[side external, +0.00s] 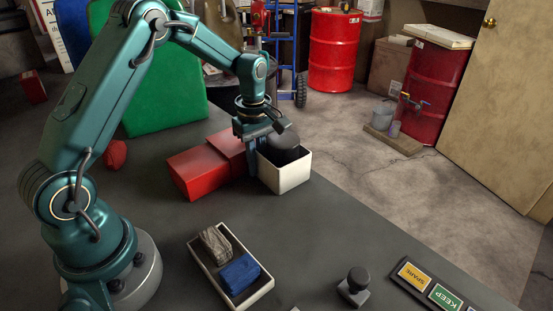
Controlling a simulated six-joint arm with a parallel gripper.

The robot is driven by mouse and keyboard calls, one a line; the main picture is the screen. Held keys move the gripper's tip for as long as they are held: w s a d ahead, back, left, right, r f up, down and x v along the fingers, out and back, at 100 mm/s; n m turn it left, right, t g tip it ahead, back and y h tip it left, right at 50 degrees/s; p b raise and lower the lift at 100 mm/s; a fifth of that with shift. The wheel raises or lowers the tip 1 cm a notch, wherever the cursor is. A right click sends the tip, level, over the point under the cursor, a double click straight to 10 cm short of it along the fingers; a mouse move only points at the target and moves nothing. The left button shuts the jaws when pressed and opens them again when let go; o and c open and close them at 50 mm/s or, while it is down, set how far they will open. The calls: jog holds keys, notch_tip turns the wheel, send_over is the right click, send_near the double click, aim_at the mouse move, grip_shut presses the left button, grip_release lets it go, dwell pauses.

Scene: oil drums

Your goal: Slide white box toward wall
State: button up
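A white open box (290,176) stands on the dark table near its far right edge. A dark round object (283,139) shows at the top of the box, partly inside it. My gripper (257,160) points down at the box's left side, next to a red box. At least one finger reaches down by the white box's left wall. The fingertips are partly hidden, so I cannot tell whether they grip the wall or only touch it. A second white tray (206,267) holds a grey-brown block (215,245) and a blue block (239,273).
Red boxes (198,172) sit directly left of the white box. A green panel (160,85) stands behind. A dark stamp-like knob (354,287) and a label strip (428,289) lie front right. Red drums (333,50) stand on the floor beyond. The table's middle is clear.

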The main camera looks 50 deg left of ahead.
aim_at(220, 197)
jog(key=shift+f, duration=0.2)
grip_shut()
dwell(1.5)
jog(key=shift+s, duration=5)
jog(key=shift+o, duration=2.2)
grip_release()
